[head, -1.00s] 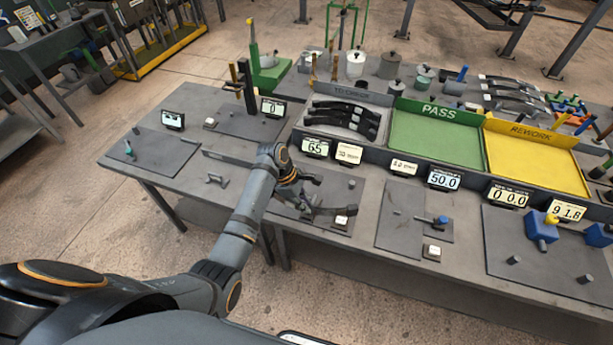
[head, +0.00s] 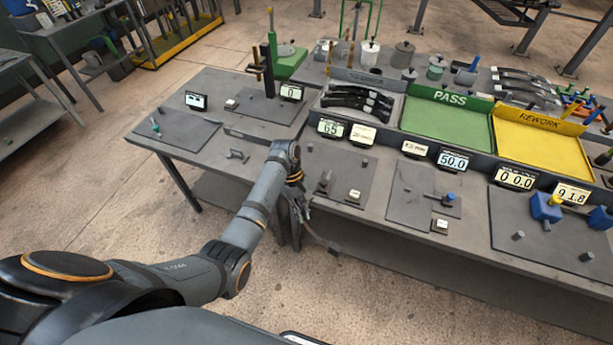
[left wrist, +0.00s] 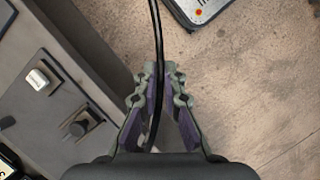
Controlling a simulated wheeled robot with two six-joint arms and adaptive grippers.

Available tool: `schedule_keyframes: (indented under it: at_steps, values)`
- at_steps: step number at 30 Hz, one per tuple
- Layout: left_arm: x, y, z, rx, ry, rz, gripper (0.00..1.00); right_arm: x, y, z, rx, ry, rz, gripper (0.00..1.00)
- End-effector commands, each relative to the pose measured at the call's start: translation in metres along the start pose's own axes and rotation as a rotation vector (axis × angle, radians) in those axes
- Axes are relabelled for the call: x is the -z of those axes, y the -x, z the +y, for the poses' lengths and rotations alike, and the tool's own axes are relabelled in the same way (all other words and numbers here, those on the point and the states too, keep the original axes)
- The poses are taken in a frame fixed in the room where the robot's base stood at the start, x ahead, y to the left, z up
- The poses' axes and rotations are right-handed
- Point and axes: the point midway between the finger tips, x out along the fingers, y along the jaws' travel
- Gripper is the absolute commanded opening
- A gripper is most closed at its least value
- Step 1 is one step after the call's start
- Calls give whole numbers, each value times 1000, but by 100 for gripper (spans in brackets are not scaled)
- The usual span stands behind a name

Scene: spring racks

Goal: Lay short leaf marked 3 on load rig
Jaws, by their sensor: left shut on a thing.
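My left gripper (head: 303,203) is shut on a thin dark leaf (head: 324,238). It holds the leaf in the air just off the table's front edge. In the left wrist view, the leaf (left wrist: 158,35) is a narrow black strip running edge-on between the fingers (left wrist: 160,82). No mark on it can be read. No station has a readable load rig label; a post stand (head: 267,68) beside a display reading 0 stands at the back left, and a plate with blue blocks (head: 546,207) is at the right. My right gripper is not in view.
Dark curved leaves lie in the grey tray (head: 333,116). The green PASS tray (head: 446,126) and yellow REWORK tray (head: 540,148) are empty. Open floor lies in front of the table.

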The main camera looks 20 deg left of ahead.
Motion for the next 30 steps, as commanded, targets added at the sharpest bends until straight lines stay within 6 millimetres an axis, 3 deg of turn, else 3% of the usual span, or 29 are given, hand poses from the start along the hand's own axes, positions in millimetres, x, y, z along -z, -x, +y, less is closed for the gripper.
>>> schedule_keyframes:
  at_steps: [3, 6, 11, 15, 24, 30]
  values:
    - [0, -1, -8, 66, -169, -2, 0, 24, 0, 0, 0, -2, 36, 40]
    - [1, -3, -16, 130, -332, -3, 0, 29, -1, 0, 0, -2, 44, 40]
    - [5, -14, -29, 232, -584, -8, 0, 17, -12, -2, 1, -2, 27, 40]
    - [17, -44, -38, 302, -748, -16, 0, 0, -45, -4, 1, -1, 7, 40]
    - [40, -102, -41, 325, -806, -17, 0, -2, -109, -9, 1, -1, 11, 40]
    - [49, -123, -40, 324, -806, -17, 0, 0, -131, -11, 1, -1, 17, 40]
